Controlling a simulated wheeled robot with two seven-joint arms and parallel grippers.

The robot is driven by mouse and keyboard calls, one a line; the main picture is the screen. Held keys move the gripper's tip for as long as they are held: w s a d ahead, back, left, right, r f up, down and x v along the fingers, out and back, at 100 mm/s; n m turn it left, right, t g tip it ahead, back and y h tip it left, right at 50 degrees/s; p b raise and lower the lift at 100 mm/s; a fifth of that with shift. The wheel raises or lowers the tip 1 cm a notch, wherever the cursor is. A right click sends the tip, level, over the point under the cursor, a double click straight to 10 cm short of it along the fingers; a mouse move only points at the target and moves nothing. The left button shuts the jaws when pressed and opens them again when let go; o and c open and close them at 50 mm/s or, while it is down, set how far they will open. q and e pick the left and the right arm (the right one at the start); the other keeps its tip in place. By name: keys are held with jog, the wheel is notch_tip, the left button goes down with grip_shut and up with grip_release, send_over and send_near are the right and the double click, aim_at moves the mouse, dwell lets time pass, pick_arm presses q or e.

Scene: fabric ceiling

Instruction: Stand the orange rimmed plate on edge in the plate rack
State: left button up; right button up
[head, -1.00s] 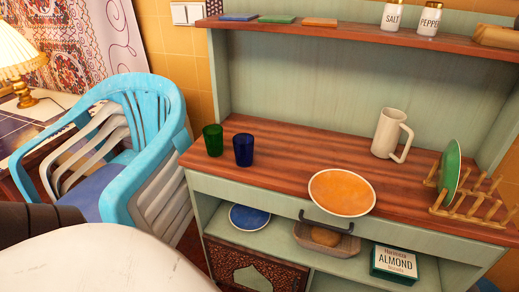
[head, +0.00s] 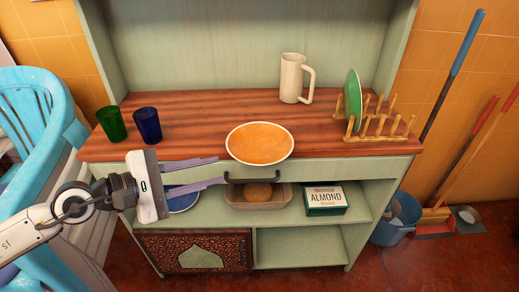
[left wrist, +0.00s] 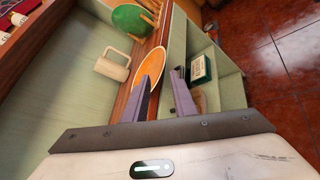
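The orange rimmed plate (head: 260,143) lies flat on the wooden counter, its near rim at the front edge. It also shows in the left wrist view (left wrist: 151,66), partly behind a finger. The wooden plate rack (head: 379,128) stands at the counter's right end, with a green plate (head: 353,100) upright in its left part. My left gripper (head: 222,171) is open and empty, left of the orange plate and in front of the counter edge. In the left wrist view its two fingers (left wrist: 163,83) are apart, pointing toward the plate. My right gripper is not in view.
A cream mug (head: 292,78) stands behind the plate. Green (head: 112,124) and blue (head: 148,125) cups stand at the left. Counter between plate and rack is clear.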

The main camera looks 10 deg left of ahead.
aim_at(237, 156)
pick_arm(q)
jog(key=w+f+m, duration=0.1)
jog(key=w+m, duration=0.1)
jog(key=w+d+f+m+y+p, duration=0.1)
jog(key=w+m, duration=0.2)
jog(key=w+d+f+m+y, duration=0.1)
jog(key=w+m, duration=0.1)
jog(key=w, duration=0.1)
jog(key=shift+w+m+g, duration=0.15)
jog(key=shift+m+g, duration=0.15)
jog(key=shift+w+d+f, duration=0.15)
jog(key=shift+w+f, duration=0.1)
jog(key=shift+w, duration=0.1)
grip_shut()
jog(key=shift+r, duration=0.15)
